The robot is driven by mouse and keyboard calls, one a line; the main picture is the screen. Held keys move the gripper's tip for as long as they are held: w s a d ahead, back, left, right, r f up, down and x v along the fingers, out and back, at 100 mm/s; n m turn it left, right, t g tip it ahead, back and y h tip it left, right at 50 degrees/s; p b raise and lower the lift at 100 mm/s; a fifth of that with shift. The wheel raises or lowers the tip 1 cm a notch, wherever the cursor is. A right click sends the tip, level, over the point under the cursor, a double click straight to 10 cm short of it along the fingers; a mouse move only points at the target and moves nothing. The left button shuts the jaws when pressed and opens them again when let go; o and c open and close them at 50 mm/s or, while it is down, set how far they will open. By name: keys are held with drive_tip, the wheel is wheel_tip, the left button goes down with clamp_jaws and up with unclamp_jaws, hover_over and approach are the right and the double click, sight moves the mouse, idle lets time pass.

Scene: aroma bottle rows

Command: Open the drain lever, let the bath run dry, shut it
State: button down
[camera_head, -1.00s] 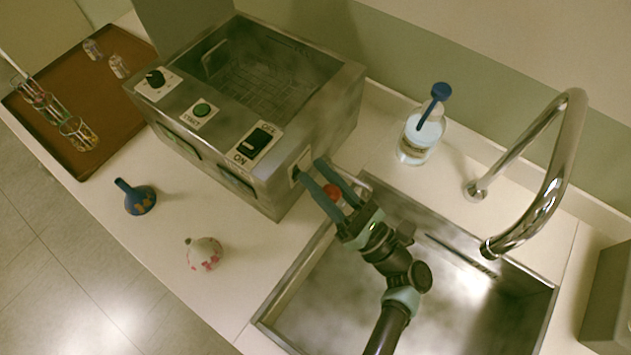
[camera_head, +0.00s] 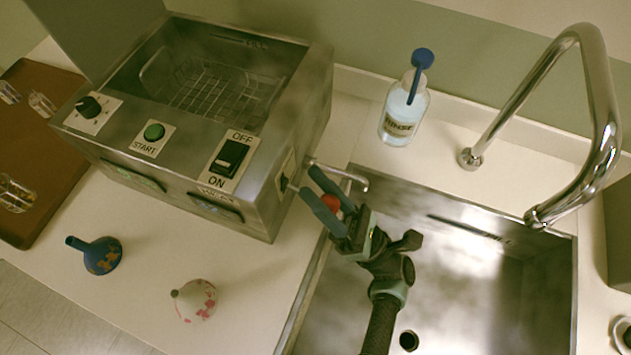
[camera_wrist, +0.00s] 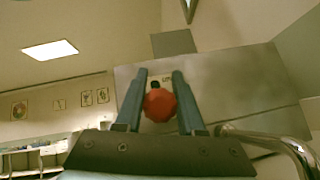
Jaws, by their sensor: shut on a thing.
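The metal bath (camera_head: 290,130) stands on the counter at the left of the sink, with a wire basket inside; I cannot tell its water level. The drain lever's red knob (camera_head: 331,203) is by the bath's right side. It also shows in the wrist view (camera_wrist: 159,105), between my fingers. My gripper (camera_head: 315,184) is shut on the red knob, its fingers pointing at the bath's side wall. The drain spout (camera_head: 345,174) reaches from that wall over the sink edge. The lever's shaft is mostly hidden.
The sink (camera_head: 480,270) lies under my arm, with a chrome tap (camera_head: 605,120) at the right. A rinse bottle (camera_head: 403,115) stands behind the sink. A brown tray (camera_head: 45,155) is at the left.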

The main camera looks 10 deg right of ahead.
drive_tip(key=c, duration=0.5)
unclamp_jaws()
drive_tip(key=shift+r, duration=0.1)
